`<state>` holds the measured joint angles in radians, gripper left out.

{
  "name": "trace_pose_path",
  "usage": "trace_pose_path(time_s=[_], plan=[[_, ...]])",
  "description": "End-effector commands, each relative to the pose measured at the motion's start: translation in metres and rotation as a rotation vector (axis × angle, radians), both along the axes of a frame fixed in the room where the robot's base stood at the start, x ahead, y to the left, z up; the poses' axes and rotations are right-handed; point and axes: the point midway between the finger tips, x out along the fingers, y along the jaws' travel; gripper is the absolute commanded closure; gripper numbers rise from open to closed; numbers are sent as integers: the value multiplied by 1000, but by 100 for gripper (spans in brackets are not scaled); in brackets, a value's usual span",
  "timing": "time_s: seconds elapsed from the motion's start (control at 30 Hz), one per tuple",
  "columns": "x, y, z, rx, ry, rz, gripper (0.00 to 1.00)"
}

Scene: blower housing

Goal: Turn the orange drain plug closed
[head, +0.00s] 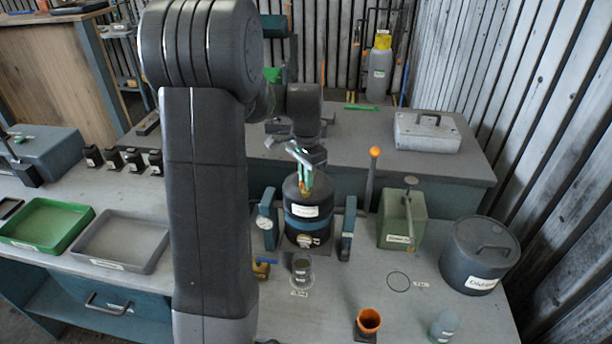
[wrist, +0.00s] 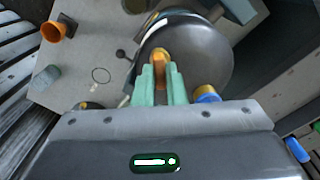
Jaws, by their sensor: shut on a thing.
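The blower housing (head: 297,190) is a dark, upright round body with a blue band and a white label, standing on the grey bench. Its dark top also fills much of the upper wrist view (wrist: 210,55). The orange drain plug (wrist: 160,54) stands at the top, between my green fingertips; a bit of orange shows in the head view (head: 305,190). My gripper (wrist: 160,78) is shut on the plug, one finger on each side. It reaches down from above in the head view (head: 305,175). The plug's lower part and seat are hidden.
A lever with an orange knob (head: 375,152) rises right of the housing. A green box (head: 402,220) and a dark lidded canister (head: 480,255) stand further right. An orange cup (head: 368,320) is at the front. Green (head: 45,225) and grey (head: 122,242) trays lie left.

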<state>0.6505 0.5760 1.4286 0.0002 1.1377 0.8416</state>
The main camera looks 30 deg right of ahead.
Motion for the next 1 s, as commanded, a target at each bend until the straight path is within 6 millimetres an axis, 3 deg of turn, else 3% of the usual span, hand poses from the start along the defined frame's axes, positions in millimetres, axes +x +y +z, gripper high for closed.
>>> trace_pose_path(time_s=[0.6,1.0], plan=[[1,-1,1,-3,-4,-547,100],[1,-1,2,-3,-4,-731,100]])
